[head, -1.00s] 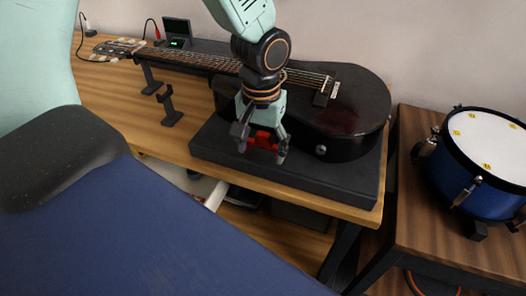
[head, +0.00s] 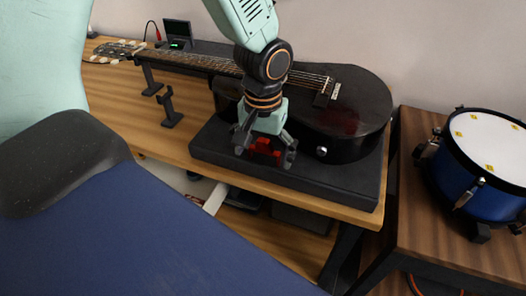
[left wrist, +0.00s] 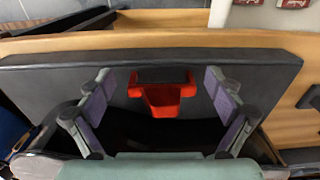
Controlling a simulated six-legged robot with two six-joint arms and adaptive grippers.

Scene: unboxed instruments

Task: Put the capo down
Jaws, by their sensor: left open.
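The red capo (head: 263,147) is at the front of the black slab (head: 340,188). In the left wrist view the capo (left wrist: 162,97) is between my left gripper's fingers, with a gap on both sides. It appears to rest on the slab (left wrist: 45,75). My left gripper (head: 265,154) points down around the capo and is open; its spread fingers also show in the left wrist view (left wrist: 160,105). The capo's far side is partly hidden in the head view. My right gripper is not in view.
A dark guitar (head: 345,115) lies behind the capo, its body close to my left gripper. A small black stand (head: 168,108) is left of the slab on the wooden table (head: 125,95). A blue drum (head: 480,165) stands on a side table at right.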

